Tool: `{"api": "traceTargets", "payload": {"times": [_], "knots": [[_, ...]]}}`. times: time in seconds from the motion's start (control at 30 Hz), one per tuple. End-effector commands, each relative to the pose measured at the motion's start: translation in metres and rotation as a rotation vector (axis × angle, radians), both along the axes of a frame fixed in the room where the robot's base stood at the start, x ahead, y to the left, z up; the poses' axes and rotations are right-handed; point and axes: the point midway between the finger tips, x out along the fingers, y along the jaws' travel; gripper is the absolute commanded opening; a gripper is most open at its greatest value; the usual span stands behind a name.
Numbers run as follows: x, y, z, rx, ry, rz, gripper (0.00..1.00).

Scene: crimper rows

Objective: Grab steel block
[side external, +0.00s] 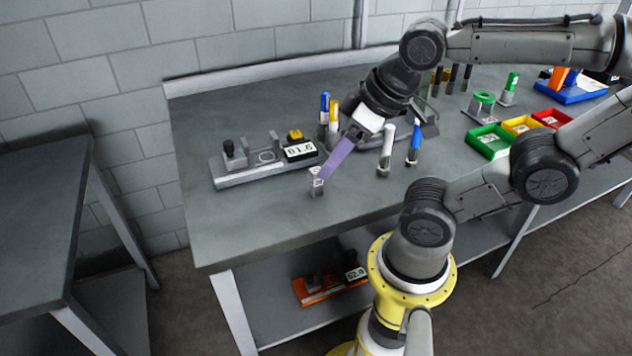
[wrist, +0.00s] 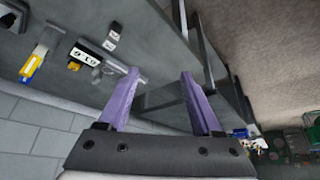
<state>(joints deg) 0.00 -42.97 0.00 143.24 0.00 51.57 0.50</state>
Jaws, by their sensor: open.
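The steel block (side external: 316,188) is small, grey and upright, with a pale marked label, on the bench in front of the gauge fixture. A small grey piece with pale labels that looks like this block (wrist: 113,36) shows at upper left in the wrist view. My gripper (side external: 325,176) has purple fingers, and in the side view a fingertip overlaps the block's top edge. In the wrist view my gripper (wrist: 159,73) is open with nothing between its fingers, and the block lies outside them to the left. Contact cannot be told.
The gauge fixture (side external: 243,176) with its display (side external: 300,151) stands just behind the block. Blue- and yellow-topped tools (side external: 334,116) stand behind my gripper. A white cylinder (side external: 386,150) and a blue-topped tool (side external: 415,142) stand to the right. The bench front left (side external: 240,225) is clear.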

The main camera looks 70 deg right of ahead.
Motion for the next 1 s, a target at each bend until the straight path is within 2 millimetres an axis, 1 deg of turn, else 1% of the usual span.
{"api": "traceTargets", "payload": {"times": [0.07, 0.17, 0.33, 0.4, 0.5, 0.6, 0.77, 1.0], "knots": [[0.000, -0.001, 0.001, 0.017, -0.002, -0.041, 0.66], [0.005, -0.007, 0.005, 0.049, -0.011, -0.156, 0.66], [0.024, -0.034, 0.003, 0.082, 0.013, -0.458, 0.66], [0.032, -0.048, -0.001, 0.079, 0.028, -0.579, 0.66], [0.042, -0.067, -0.009, 0.061, 0.050, -0.709, 0.66], [0.045, -0.077, -0.018, 0.036, 0.082, -0.742, 0.66], [0.047, -0.084, -0.036, 0.032, 0.100, -0.757, 0.66], [0.058, -0.095, -0.078, 0.033, 0.103, -0.754, 0.66]]}}
